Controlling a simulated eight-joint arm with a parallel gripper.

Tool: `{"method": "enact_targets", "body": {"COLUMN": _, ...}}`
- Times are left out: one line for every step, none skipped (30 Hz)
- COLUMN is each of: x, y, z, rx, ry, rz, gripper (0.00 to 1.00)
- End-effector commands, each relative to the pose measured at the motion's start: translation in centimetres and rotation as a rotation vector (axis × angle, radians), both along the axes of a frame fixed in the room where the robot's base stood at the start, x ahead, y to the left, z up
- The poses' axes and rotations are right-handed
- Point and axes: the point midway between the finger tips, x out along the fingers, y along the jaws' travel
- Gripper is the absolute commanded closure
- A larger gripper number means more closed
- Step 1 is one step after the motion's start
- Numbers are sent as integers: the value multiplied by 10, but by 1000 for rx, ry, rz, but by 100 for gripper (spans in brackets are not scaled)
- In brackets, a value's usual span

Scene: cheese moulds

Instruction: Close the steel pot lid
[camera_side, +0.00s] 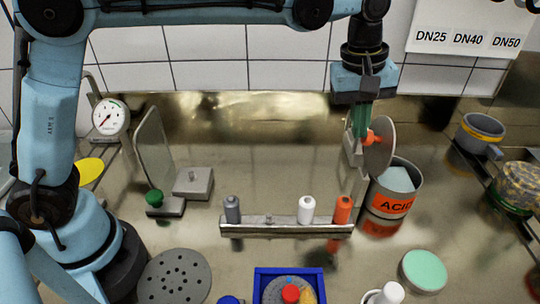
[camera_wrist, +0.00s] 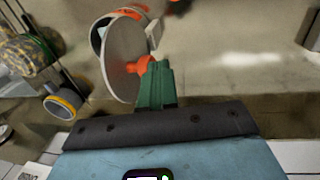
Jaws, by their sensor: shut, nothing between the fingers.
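The steel pot (camera_side: 410,182) stands at the right with an orange "ACID" label and pale contents showing. Its round grey lid (camera_side: 384,158) is open, standing nearly upright at the pot's left side, with an orange knob (camera_side: 372,137) on its left face. My gripper (camera_side: 358,137) has its green fingers shut and empty, pointing down just left of the knob. In the wrist view, the fingers (camera_wrist: 158,66) are right beside the knob (camera_wrist: 142,66) and the lid (camera_wrist: 121,58); I cannot tell whether they touch. The pot (camera_wrist: 100,35) is partly hidden behind the lid.
A metal rack (camera_side: 285,228) with grey, white and orange bottles stands left of the pot. A blue tray (camera_side: 258,283) and a mint-green disc (camera_side: 423,270) lie in front. A grey cup (camera_side: 478,133) sits on the right shelf.

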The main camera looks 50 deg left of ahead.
Motion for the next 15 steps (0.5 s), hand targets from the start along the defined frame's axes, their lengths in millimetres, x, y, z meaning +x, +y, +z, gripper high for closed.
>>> {"method": "enact_targets", "body": {"x": 4, "y": -4, "z": 1, "rx": -1, "ry": -1, "rz": -1, "gripper": 100}}
{"method": "enact_targets", "body": {"x": 6, "y": -6, "z": 2, "rx": -2, "ry": -1, "rz": -1, "gripper": 100}}
{"method": "enact_targets", "body": {"x": 10, "y": -9, "z": 3, "rx": -2, "ry": -1, "rz": -1, "gripper": 100}}
{"method": "enact_targets", "body": {"x": 12, "y": -12, "z": 4, "rx": -2, "ry": -1, "rz": -1, "gripper": 100}}
{"method": "enact_targets", "body": {"x": 15, "y": -15, "z": 4, "rx": -2, "ry": -1, "rz": -1, "gripper": 100}}
{"method": "enact_targets", "body": {"x": 18, "y": -18, "z": 5, "rx": -2, "ry": -1, "rz": -1, "gripper": 100}}
{"method": "enact_targets", "body": {"x": 21, "y": -21, "z": 5, "rx": -2, "ry": -1, "rz": -1, "gripper": 100}}
{"method": "enact_targets", "body": {"x": 23, "y": -23, "z": 5, "rx": -3, "ry": -2, "rz": -1, "gripper": 100}}
{"method": "enact_targets", "body": {"x": 26, "y": -27, "z": 5, "rx": -3, "ry": -2, "rz": -1, "gripper": 100}}
{"method": "enact_targets", "body": {"x": 29, "y": -29, "z": 5, "rx": -3, "ry": -2, "rz": -1, "gripper": 100}}
{"method": "enact_targets", "body": {"x": 32, "y": -32, "z": 4, "rx": -3, "ry": -2, "rz": -1, "gripper": 100}}
{"method": "enact_targets", "body": {"x": 35, "y": -35, "z": 4, "rx": -3, "ry": -2, "rz": -1, "gripper": 100}}
{"method": "enact_targets", "body": {"x": 37, "y": -38, "z": 4, "rx": -3, "ry": -2, "rz": -1, "gripper": 100}}
{"method": "enact_targets", "body": {"x": 40, "y": -40, "z": 3, "rx": -3, "ry": -2, "rz": -1, "gripper": 100}}
{"method": "enact_targets", "body": {"x": 43, "y": -43, "z": 2, "rx": -3, "ry": -2, "rz": -1, "gripper": 100}}
